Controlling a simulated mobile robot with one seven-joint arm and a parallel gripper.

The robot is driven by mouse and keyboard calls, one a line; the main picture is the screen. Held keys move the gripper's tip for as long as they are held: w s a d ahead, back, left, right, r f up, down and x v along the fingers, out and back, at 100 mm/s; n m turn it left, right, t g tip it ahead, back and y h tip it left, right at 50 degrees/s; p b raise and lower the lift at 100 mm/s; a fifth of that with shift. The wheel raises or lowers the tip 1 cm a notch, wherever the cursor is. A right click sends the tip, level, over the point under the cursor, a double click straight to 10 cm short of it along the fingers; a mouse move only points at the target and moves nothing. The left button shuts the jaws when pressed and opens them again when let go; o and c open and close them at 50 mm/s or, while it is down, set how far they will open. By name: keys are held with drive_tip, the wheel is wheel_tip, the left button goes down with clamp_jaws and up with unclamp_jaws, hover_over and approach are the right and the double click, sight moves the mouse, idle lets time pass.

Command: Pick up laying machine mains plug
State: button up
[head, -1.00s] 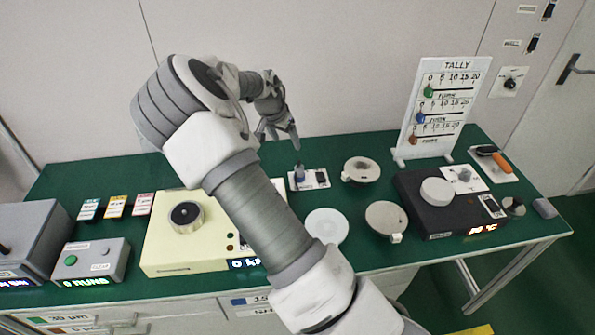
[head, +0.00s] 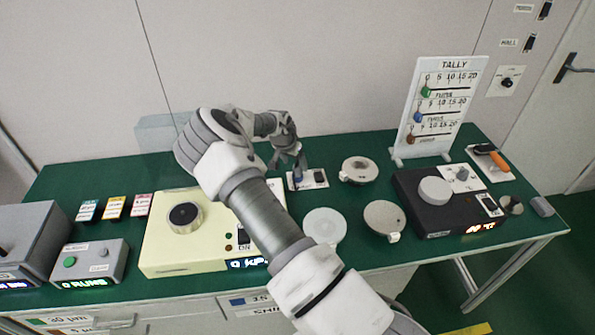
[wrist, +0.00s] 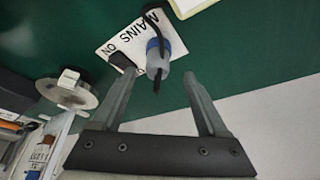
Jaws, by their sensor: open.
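The mains plug (wrist: 157,60) is blue and pale grey with a dark cord. It stands on a white plate (wrist: 110,38) marked "MAINS" and "ON", beside a black switch (wrist: 122,62). In the head view the plug (head: 297,176) is small and partly covered by my gripper, next to the plate (head: 311,184). My gripper (head: 298,158) is just above the plug. In the wrist view my gripper (wrist: 158,82) is open and empty, its two fingers apart, with the plug just beyond and between the tips. I cannot tell whether the fingers touch it.
A round lidded dish (head: 359,170) stands right of the plate, also in the wrist view (wrist: 70,92). A cream machine (head: 165,250) lies to the left, partly behind my arm. A black unit (head: 435,215) and the tally board (head: 437,105) stand to the right.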

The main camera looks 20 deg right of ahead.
sight(297, 167)
drive_tip(key=shift+x, duration=1.7)
drive_tip(key=shift+s+d, duration=0.1)
drive_tip(key=shift+s, duration=0.1)
drive_tip(key=shift+c, duration=0.4)
clamp_jaws()
